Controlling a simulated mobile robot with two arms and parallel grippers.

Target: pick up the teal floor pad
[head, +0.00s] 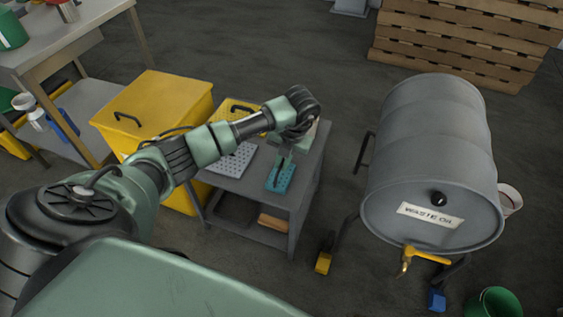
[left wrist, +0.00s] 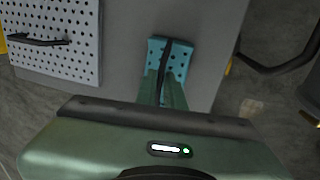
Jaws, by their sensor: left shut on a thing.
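The teal floor pad (head: 279,181) is a small perforated rectangular plate at the front right of the grey cart's top. My left gripper (head: 282,162) reaches down to it from above, its fingers shut on the pad. In the left wrist view the teal pad (left wrist: 184,62) shows beyond the fingertips, with a dark strip across its middle. The fingers of the left gripper (left wrist: 165,78) hide part of it. I cannot tell whether the pad touches the cart top. My right gripper is not in view.
The grey cart (head: 250,195) also bears a light grey perforated plate (head: 238,160) and a yellow thing with a black handle (head: 232,106). A yellow bin (head: 160,98) stands left. Floor shows between cart and drum.

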